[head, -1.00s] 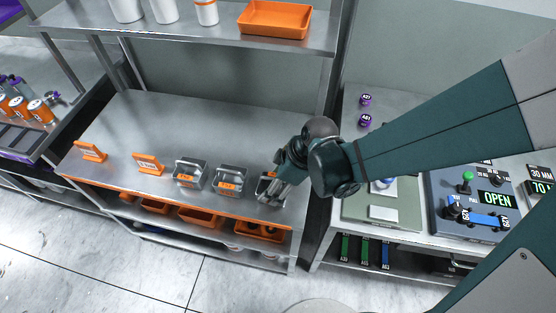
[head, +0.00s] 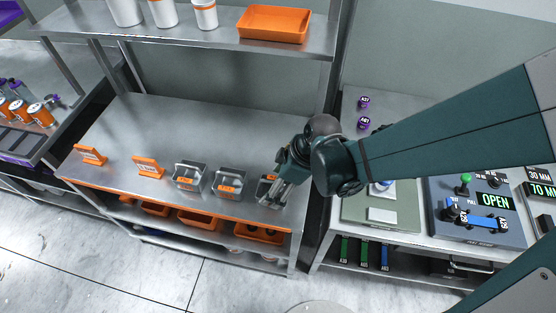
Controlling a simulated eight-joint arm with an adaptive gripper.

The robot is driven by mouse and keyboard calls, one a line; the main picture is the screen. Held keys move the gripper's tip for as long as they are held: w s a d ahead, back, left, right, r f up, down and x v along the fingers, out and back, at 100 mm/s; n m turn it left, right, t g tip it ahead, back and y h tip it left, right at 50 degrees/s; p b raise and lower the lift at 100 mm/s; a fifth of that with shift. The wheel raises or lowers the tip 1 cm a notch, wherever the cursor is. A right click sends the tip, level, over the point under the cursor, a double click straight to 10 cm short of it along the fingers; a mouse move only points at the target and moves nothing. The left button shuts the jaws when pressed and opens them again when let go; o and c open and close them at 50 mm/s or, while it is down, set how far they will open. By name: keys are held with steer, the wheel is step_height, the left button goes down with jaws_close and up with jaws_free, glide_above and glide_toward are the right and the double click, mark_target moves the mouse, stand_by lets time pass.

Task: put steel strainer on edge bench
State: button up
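Three small steel pieces with orange labels stand in a row along the front of the steel bench (head: 190,125): a left one (head: 188,176), a middle one (head: 228,183) and a right one (head: 266,187). I cannot tell which, if any, is the steel strainer. My gripper (head: 275,194) points down at the right piece, near the bench's front right corner, and partly hides it. Its fingers are at or against this piece. The pictures are too small to show whether they are closed on it.
Two orange label stands (head: 149,167) (head: 91,154) are farther left on the bench. Above is a shelf with white containers (head: 163,13) and an orange tray (head: 273,24). To the right, a counter holds a control panel (head: 477,209). The bench's middle and back are clear.

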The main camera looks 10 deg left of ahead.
steer(key=shift+p+v, duration=1.1)
steer(key=shift+v, duration=3.95)
steer(key=shift+d, duration=0.1)
steer(key=d+r+m+t+h, duration=0.1)
steer(key=d+r+m+t, duration=0.1)
steer(key=d+r+m, duration=0.3)
steer(key=d+r+m+t+h, duration=0.2)
steer(key=d+r+m, duration=0.3)
steer(key=d, duration=0.9)
steer(key=s+d+r+m+t+h, duration=0.1)
steer(key=d+r+m+t, duration=0.2)
steer(key=d+r+m, duration=0.2)
steer(key=d+m, duration=0.3)
steer(key=d, duration=0.2)
steer(key=shift+d+r, duration=0.15)
steer(key=shift+d, duration=0.05)
